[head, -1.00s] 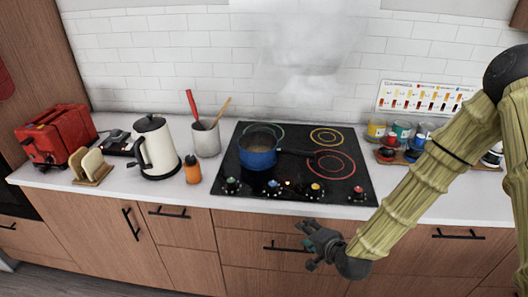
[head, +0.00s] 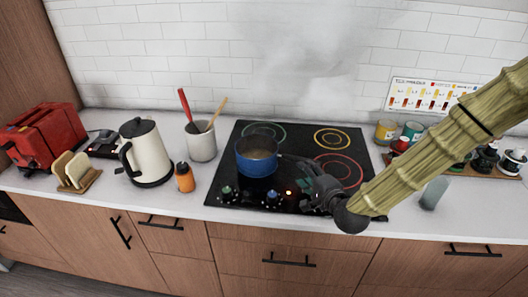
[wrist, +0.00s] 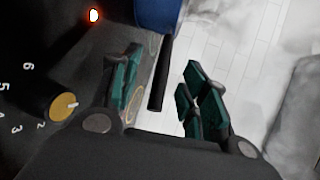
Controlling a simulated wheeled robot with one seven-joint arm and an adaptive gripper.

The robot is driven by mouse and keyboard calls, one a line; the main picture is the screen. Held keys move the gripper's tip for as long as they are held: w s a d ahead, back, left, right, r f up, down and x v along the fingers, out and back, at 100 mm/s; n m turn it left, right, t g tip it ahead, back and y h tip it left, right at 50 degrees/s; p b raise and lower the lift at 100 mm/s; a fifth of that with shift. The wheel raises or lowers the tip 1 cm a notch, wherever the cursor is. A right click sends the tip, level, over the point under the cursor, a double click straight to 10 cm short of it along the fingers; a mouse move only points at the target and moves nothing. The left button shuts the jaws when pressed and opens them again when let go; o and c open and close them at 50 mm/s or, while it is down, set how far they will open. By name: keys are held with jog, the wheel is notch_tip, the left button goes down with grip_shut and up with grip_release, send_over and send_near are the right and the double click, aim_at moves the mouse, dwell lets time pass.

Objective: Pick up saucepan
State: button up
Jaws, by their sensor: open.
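The blue saucepan (head: 257,162) stands upright on the black stovetop, on the front left burner. In the head view my gripper hides most of its dark handle, which points right. The wrist view shows the pan's blue side (wrist: 157,12) at the top edge and the black handle (wrist: 161,75) between the finger pads. My gripper (head: 310,176) is just right of the pan over the stove. In the wrist view my gripper (wrist: 160,88) is open, with green pads on either side of the handle. I cannot tell whether they touch it.
The black stovetop (head: 222,186) has front knobs, including a yellow one (wrist: 63,107) close to my gripper. An orange bottle (head: 185,178), a cream kettle (head: 147,152) and a utensil crock (head: 202,145) stand left. A glass (head: 432,193) stands right. Steam hangs above the stove.

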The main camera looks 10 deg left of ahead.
aim_at(295, 160)
jog(key=x, duration=0.1)
jog(key=p+x, duration=0.1)
jog(key=x, duration=0.3)
jog(key=shift+r+p, duration=0.3)
jog(key=shift+p, duration=0.1)
jog(key=shift+w+a+f, duration=0.15)
jog(key=shift+w+f, duration=0.05)
jog(key=shift+w, duration=0.15)
jog(key=shift+w+r+p, duration=0.1)
jog(key=shift+w+p, duration=0.15)
jog(key=shift+p, duration=0.1)
jog(key=p+x, duration=0.1)
jog(key=x, duration=0.1)
jog(key=p+x, duration=0.1)
jog(key=x, duration=0.1)
jog(key=shift+r, duration=0.25)
jog(key=shift+w+a+f+p, duration=0.2)
jog(key=shift+w+p, duration=0.15)
grip_shut()
jog(key=shift+r, duration=0.1)
